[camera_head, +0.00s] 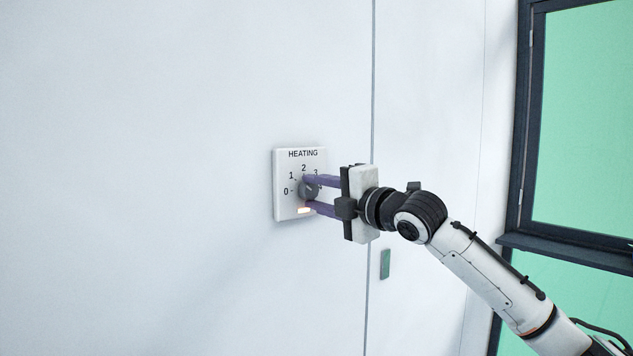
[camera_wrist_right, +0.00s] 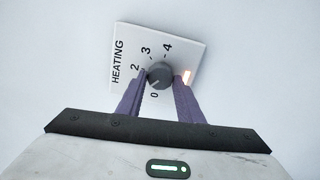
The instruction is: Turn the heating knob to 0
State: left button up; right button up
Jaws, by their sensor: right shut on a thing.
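The heating panel (camera_head: 283,206) is a white plate on the wall, marked HEATING with numbers around a dark grey round knob (camera_head: 307,190). The knob also shows in the right wrist view (camera_wrist_right: 159,74), between the fingers. My right gripper (camera_head: 308,193) reaches in from the right, its purple fingers shut on the knob from two sides. In the head view the fingers cover part of the scale near 3 and 4. In the wrist view a finger hides the 1. The knob's pointer is too small to read surely. My left gripper is not in view.
A small orange light (camera_head: 304,210) glows at the panel's bottom. A green plate (camera_head: 385,264) sits on the wall lower right, past a vertical seam. A dark-framed window (camera_head: 585,110) is at the far right. The wall left of the panel is bare.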

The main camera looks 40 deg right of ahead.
jog(key=n, duration=0.3)
jog(key=shift+f, duration=0.15)
jog(key=n, duration=0.4)
jog(key=shift+f+n, duration=0.2)
jog(key=shift+n, duration=0.4)
jog(key=o, duration=1.1)
jog(key=shift+c, duration=0.2)
jog(key=shift+r, duration=0.15)
jog(key=shift+s+d, duration=0.1)
jog(key=shift+s, duration=0.15)
jog(key=s+b, duration=0.3)
jog(key=s, duration=0.6)
jog(key=shift+s+d, duration=0.3)
jog(key=shift+s, duration=0.1)
